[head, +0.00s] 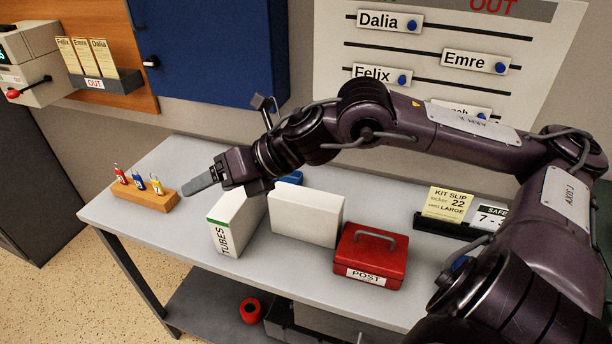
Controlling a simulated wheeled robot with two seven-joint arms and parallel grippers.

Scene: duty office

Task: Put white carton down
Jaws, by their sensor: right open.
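A white carton marked TUBES (230,226), with a green stripe, stands on the grey table (150,219). Beside it to the right is a plain white box (306,216), also on the table. My right gripper (193,187) is open and empty, above and left of the TUBES carton, its fingers pointing left toward a wooden block. Its palm and wrist cover part of the view behind the TUBES carton's top. Whether it touches that carton is hard to tell. My left gripper is out of view.
The wooden block (145,196) holds small red, blue and yellow items at the left end. A red POST box (368,257) stands right of the white box. A blue object (291,177) lies partly hidden behind. The table's front left is clear.

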